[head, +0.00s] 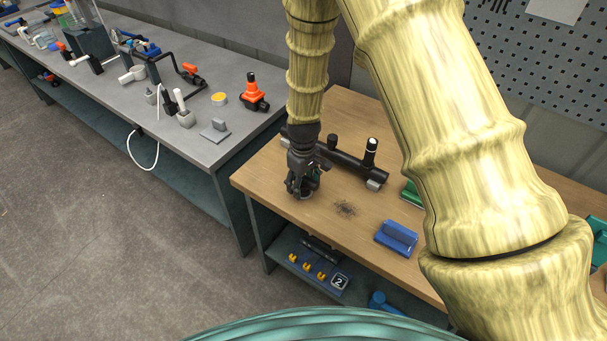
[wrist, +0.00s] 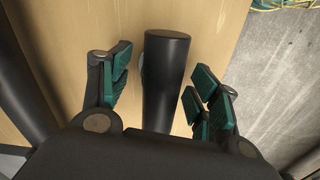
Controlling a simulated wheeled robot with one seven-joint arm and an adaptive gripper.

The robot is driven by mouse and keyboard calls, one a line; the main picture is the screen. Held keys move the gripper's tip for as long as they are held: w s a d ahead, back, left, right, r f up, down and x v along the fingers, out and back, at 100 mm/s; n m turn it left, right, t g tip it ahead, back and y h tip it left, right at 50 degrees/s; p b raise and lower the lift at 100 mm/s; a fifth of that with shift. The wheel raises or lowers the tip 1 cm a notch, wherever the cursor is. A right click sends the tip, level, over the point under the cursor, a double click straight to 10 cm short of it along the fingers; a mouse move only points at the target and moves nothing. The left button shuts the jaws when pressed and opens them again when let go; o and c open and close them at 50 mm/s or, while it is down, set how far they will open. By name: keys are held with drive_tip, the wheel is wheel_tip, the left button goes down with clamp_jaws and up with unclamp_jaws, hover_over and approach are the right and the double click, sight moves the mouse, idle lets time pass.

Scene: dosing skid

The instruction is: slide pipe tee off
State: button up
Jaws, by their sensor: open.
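A black pipe run (head: 345,163) with short upright stubs lies on the wooden bench in the head view. One stub (head: 370,151) carries a white ring. My gripper (head: 303,190) points down at the left front of the run and hides part of it. In the wrist view my gripper (wrist: 165,95) is open, with green-padded fingers on both sides of a black round pipe piece (wrist: 166,75). Gaps show between this piece and the fingers. Whether it is the tee, and how it joins the run, I cannot tell; its lower end is hidden by my gripper.
A blue block (head: 396,237) and a dark debris patch (head: 345,209) lie on the wooden bench (head: 285,215). A grey bench (head: 215,133) to the left holds an orange valve (head: 253,94) and fittings. Another dark pipe (wrist: 22,100) shows at the wrist view's left.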

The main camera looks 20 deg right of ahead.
sight(304, 177)
drive_tip(key=shift+f, duration=0.55)
drive_tip(key=c, duration=1.1)
drive_tip(key=shift+r, duration=0.15)
drive_tip(key=shift+r+p, duration=1.5)
drive_tip(key=shift+r, duration=0.45)
